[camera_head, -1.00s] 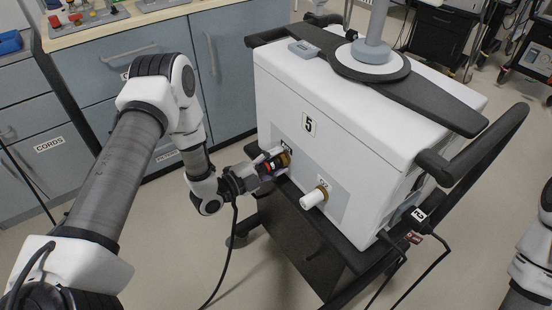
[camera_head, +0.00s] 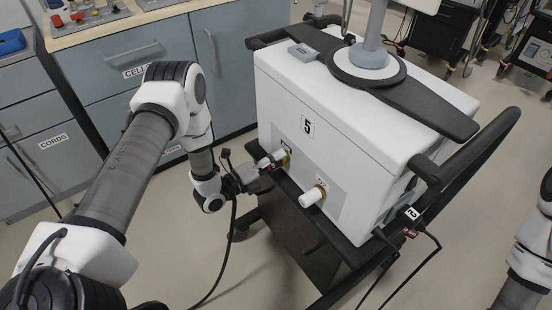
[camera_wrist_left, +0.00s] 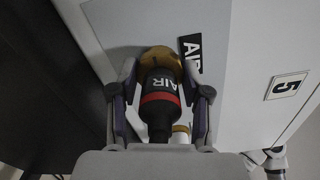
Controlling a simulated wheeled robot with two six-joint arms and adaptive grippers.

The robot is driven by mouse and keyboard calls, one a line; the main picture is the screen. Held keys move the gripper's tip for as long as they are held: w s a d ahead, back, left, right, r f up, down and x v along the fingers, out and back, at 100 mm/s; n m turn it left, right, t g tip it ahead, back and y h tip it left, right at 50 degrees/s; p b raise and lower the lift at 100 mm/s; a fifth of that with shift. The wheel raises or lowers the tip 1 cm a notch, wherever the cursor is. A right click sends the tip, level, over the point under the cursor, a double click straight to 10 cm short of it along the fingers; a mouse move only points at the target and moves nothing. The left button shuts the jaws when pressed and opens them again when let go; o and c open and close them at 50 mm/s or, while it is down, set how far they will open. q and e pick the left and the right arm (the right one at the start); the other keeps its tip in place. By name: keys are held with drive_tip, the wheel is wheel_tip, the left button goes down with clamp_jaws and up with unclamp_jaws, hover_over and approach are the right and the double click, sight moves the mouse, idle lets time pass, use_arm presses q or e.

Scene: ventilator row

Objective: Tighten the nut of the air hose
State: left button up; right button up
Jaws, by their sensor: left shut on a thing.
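The air hose end (camera_wrist_left: 160,105) is black with a red band and the word AIR. A brass nut (camera_wrist_left: 160,60) sits at its far end, against the light panel of the white ventilator (camera_head: 345,105) marked 5. The fingers of my left gripper (camera_wrist_left: 160,75) lie on both sides of the nut and hose end, shut on the nut. In the head view the same gripper (camera_head: 273,161) reaches the port from the left and hides much of the nut. My right gripper is out of view.
A second port with a white fitting (camera_head: 312,196) and brass ring is to the right on the same panel. The cart's black handle (camera_head: 470,170) stands at right. Blue-grey cabinets (camera_head: 240,60) stand behind. Open floor (camera_head: 180,240) lies in front.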

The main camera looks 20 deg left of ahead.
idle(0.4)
use_arm(q)
drive_tip(key=o, duration=1.2)
drive_tip(key=shift+s+a, duration=0.1)
drive_tip(key=v, duration=1.1)
drive_tip(key=shift+s+a, duration=0.1)
drive_tip(key=shift+s, duration=0.25)
